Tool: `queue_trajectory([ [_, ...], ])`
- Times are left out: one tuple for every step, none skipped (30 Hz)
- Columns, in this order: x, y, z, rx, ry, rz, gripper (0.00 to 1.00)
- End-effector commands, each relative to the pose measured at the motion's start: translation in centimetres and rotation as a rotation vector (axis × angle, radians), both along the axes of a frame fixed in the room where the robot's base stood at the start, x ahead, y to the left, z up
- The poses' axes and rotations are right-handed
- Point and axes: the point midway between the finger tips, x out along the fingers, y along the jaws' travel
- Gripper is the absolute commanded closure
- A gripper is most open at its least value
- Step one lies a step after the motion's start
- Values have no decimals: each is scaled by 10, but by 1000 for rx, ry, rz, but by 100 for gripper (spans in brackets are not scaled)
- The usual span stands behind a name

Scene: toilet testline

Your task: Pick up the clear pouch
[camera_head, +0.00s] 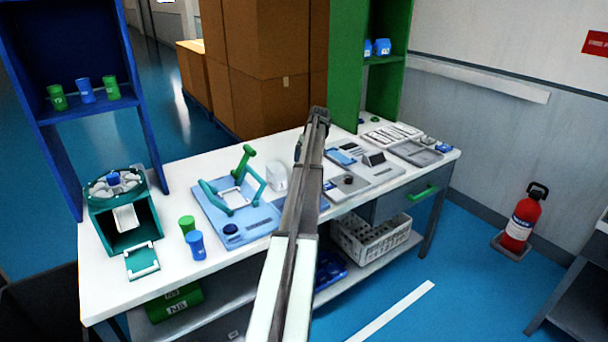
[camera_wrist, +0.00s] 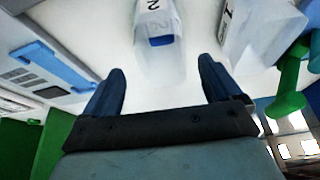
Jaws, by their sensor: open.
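A clear pouch (camera_wrist: 160,62) with a blue piece inside and a white top marked "2" lies on the white tabletop in the wrist view. My gripper (camera_wrist: 160,72) is open, its two dark blue fingers apart. The pouch's lower end shows between and just beyond the fingertips, with no finger seen touching it. In the head view my arm covers most of that area, and I cannot make out this pouch or the fingers clearly there.
A translucent white item (camera_wrist: 262,32) lies right of the pouch, close to a green clamp handle (camera_wrist: 290,85). A grey-and-blue device (camera_wrist: 45,75) is at left. On the bench, a blue clamp fixture (camera_head: 240,226) and a grey instrument (camera_head: 372,168) flank my arm.

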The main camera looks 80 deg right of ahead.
Motion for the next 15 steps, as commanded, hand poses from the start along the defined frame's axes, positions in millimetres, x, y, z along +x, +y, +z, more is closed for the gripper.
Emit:
queue_trajectory([
  [3, -3, -10, 1, 0, 0, 8],
  [4, -5, -15, 2, 1, 1, 8],
  [6, -7, -21, 2, 1, 1, 8],
  [7, -8, -24, 1, 0, 1, 8],
  [8, -9, -28, 1, 1, 1, 8],
  [9, -10, -32, 0, 0, 1, 8],
  [9, -11, -34, 0, 0, 1, 8],
  [9, -11, -36, -1, 1, 1, 8],
  [10, -12, -38, -1, 1, 1, 8],
  [10, -12, -39, -1, 1, 1, 8],
  [10, -12, -40, -1, 1, 1, 8],
  [11, -12, -41, -1, 1, 1, 8],
  [11, -12, -43, 0, 0, 1, 8],
  [12, -13, -45, 0, 0, 1, 8],
  [13, -13, -48, 1, 1, 1, 8],
])
